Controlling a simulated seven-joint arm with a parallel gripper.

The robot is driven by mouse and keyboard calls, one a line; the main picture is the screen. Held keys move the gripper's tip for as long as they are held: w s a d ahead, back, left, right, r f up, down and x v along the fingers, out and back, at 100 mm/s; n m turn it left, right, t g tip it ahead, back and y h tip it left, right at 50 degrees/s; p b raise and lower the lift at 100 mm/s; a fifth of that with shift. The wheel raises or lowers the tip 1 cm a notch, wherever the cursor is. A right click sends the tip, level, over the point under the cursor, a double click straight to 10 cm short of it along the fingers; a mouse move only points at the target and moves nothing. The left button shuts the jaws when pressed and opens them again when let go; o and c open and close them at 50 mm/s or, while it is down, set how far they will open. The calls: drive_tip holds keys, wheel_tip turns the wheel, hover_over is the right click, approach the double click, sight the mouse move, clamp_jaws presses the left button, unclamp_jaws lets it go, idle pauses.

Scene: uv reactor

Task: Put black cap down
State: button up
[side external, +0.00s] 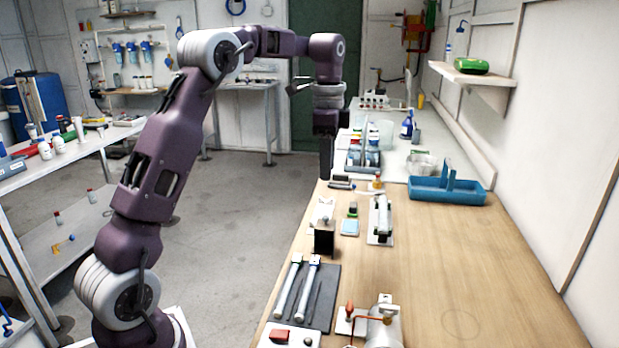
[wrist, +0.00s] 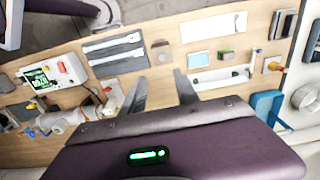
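My gripper (side external: 326,172) points down above the wooden bench near its left edge. In the wrist view its two fingers (wrist: 160,88) stand apart, and I see nothing held between them. I cannot tell for sure which thing is the black cap. A black upright block (side external: 323,242) stands on the bench below and nearer the side camera. A small green item with a dark top (side external: 353,209) lies beside a light blue pad (side external: 349,228). A small round black piece (side external: 307,341) sits near a red block (side external: 279,335) at the front edge.
A white holder with a tube (side external: 380,218) is right of the blue pad. A blue tray (side external: 447,190) stands at the back right. The bench's right half is mostly clear.

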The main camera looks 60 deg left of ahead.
drive_tip(key=s+d+r+n+t, duration=0.1)
drive_tip(key=s+d+r+n, duration=0.15)
drive_tip(key=s+d, duration=0.35)
drive_tip(key=s+d+r+n+t, duration=0.1)
drive_tip(key=s+d+r, duration=0.3)
drive_tip(key=s+d, duration=0.15)
drive_tip(key=s+d+f+n+t, duration=0.1)
drive_tip(key=s+d+f+n, duration=0.1)
drive_tip(key=s, duration=0.6)
drive_tip(key=s+d+f+n+t, duration=0.2)
drive_tip(key=s+d+f+n, duration=0.1)
drive_tip(key=s, duration=0.6)
drive_tip(key=shift+s+d+f, duration=0.15)
drive_tip(key=shift+d+f, duration=0.3)
drive_tip(key=shift+d, duration=0.2)
drive_tip(key=shift+o, duration=0.4)
